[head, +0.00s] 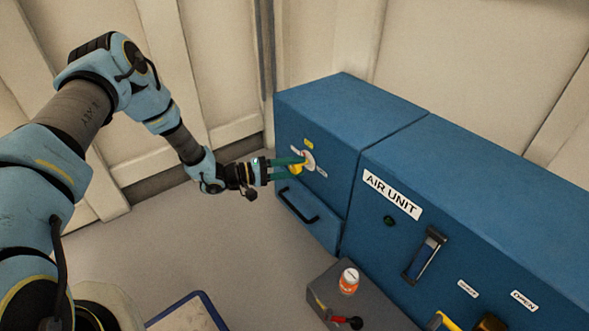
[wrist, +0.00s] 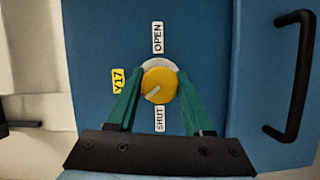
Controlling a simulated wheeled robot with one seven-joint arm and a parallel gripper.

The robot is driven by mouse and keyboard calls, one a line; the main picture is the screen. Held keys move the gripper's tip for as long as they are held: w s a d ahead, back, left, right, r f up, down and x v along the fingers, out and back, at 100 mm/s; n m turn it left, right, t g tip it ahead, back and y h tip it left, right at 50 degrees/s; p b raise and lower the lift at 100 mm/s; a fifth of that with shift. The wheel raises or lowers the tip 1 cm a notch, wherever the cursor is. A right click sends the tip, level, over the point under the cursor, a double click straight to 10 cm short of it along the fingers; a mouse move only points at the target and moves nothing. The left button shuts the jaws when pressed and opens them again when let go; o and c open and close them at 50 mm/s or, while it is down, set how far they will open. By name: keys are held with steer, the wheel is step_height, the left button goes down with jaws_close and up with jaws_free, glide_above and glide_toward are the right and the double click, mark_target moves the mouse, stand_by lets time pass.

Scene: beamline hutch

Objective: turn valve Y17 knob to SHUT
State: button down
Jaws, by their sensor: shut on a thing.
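The valve Y17 knob (wrist: 160,88) is round and yellow on a pale disc, on the blue cabinet front. Its pale pointer line slants to the lower left in the wrist view, between the Y17 side and SHUT, nearer SHUT. The OPEN label (wrist: 157,37) is above, the SHUT label (wrist: 159,119) below, and the yellow Y17 tag (wrist: 118,81) at left. My gripper (wrist: 160,74) has its green fingers on both sides of the knob, shut on it. In the head view my gripper (head: 299,166) reaches the knob from the left, partly covering it.
A black drawer handle (head: 298,205) is below the knob. The blue AIR UNIT cabinet (head: 470,200) stands to the right. A grey box (head: 345,301) in front bears an orange jar (head: 348,282) and a red-and-black part (head: 347,322).

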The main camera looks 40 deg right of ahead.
steer(key=n+h+b, duration=0.2)
steer(key=n, duration=0.3)
steer(key=shift+f+n, duration=0.15)
steer(key=shift+n, duration=0.15)
steer(key=shift+n+t+h+b, duration=0.3)
steer(key=shift+n+h+b, duration=0.6)
steer(key=shift+n, duration=2)
steer(key=shift+c, duration=1.5)
jaws_free()
steer(key=p+v, duration=0.2)
steer(key=v, duration=0.8)
steer(key=shift+a+f, duration=0.15)
steer(key=shift+a, duration=0.2)
steer(key=shift+w, duration=0.1)
